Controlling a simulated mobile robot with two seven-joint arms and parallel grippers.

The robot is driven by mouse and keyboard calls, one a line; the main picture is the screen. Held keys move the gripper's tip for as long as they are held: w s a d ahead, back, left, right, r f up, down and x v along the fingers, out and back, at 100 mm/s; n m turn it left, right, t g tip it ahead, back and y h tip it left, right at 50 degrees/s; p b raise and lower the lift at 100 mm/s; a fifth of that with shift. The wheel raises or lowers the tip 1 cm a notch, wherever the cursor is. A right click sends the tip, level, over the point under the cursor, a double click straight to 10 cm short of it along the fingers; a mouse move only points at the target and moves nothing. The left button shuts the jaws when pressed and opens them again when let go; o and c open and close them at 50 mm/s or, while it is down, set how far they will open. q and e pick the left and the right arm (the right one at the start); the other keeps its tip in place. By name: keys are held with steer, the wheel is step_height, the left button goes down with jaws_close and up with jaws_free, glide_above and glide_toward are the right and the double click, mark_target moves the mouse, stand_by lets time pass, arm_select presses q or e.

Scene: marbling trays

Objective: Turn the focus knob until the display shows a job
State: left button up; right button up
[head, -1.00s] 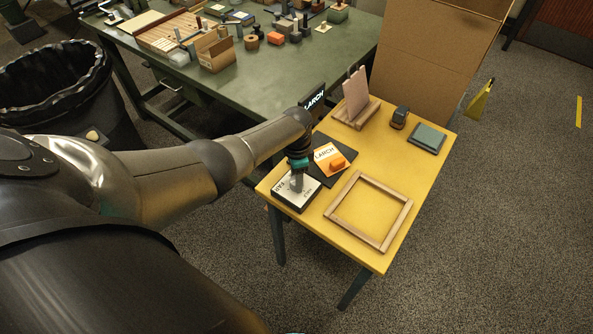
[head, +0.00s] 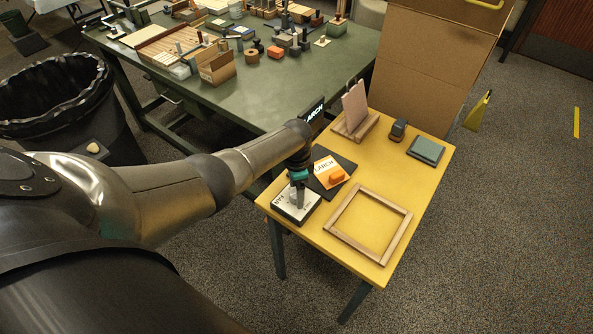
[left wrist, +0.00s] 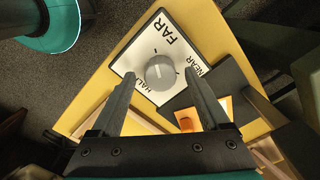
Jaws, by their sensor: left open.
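The focus knob (left wrist: 160,72) is a round grey dial on a white plate (left wrist: 150,45) marked FAR, NEAR and HALF. Its pointing direction is too small to tell. My left gripper (left wrist: 160,80) is open, with one finger on each side of the knob in the left wrist view; I cannot tell whether they touch it. In the head view the left gripper (head: 298,194) is over the knob box (head: 284,206) at the yellow table's near left corner. The dark display (head: 314,112) behind my arm reads LARCH, partly covered. My right gripper is not in view.
An orange-and-white card (head: 324,164) reading LARCH, with an orange block (head: 337,178), lies on a black mat (head: 346,164). A wooden frame (head: 340,242), a stand with a pink panel (head: 354,106), a dark stamp (head: 398,129) and a green pad (head: 426,150) share the table.

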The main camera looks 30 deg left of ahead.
arm_select(q)
step_height(320, 180, up, 15)
steer(key=p, duration=0.5)
steer(key=shift+f, duration=0.2)
